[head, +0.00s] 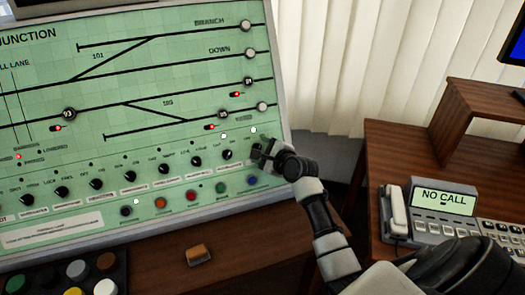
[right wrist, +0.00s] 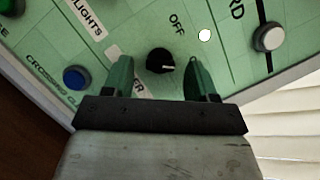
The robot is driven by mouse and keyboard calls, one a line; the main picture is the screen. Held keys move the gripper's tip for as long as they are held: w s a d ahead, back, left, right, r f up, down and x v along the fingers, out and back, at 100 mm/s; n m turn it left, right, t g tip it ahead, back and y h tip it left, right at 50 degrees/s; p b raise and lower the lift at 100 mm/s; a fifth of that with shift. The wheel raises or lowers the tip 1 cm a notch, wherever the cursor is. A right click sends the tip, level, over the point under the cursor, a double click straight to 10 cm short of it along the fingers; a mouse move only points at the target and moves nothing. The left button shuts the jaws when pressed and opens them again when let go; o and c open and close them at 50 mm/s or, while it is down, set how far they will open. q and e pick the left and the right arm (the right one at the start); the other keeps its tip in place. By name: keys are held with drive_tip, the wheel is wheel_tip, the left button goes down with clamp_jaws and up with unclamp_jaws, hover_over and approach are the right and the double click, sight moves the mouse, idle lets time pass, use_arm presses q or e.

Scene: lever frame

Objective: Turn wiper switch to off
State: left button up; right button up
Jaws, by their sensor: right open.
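The wiper switch is a round black knob (right wrist: 160,61) with a white pointer mark, on the green panel. In the right wrist view its mark points right, and the word OFF is printed above it. Its name label is mostly covered by a finger; only "ER" shows. My right gripper (head: 262,153) is open at the panel's lower right in the head view and hides the knob there. In the right wrist view the two fingers stand on either side of the knob, with gaps between. My left gripper is not in view.
The green track panel (head: 200,70) has a row of similar black knobs left of my gripper. A blue button (head: 252,181) sits just below it. A brown block (head: 199,254) lies on the desk. A phone console (head: 443,228) stands at right.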

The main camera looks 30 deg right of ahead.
drive_tip(key=shift+w, duration=0.1)
drive_tip(key=c, duration=0.9)
drive_tip(key=n+p, duration=0.1)
drive_tip(key=n+g+p, duration=0.1)
drive_tip(key=n+p, duration=0.1)
drive_tip(key=shift+r+y, duration=0.3)
drive_tip(key=n+p, duration=0.1)
drive_tip(key=n, duration=0.1)
drive_tip(key=n+g+p, duration=0.1)
drive_tip(key=n+p, duration=0.1)
drive_tip(key=shift+w+d+r+n+g+p, duration=0.1)
drive_tip(key=shift+r+n+g+p, duration=0.1)
drive_tip(key=shift+n+g+p, duration=0.15)
drive_tip(key=n+g+p, duration=0.1)
drive_tip(key=n+p, duration=0.2)
drive_tip(key=n, duration=0.1)
drive_tip(key=shift+w+n+g+p, duration=0.1)
drive_tip(key=shift+n+g+p, duration=0.35)
drive_tip(key=shift+n+p, duration=0.45)
drive_tip(key=shift+f+n, duration=0.1)
drive_tip(key=shift+n, duration=0.15)
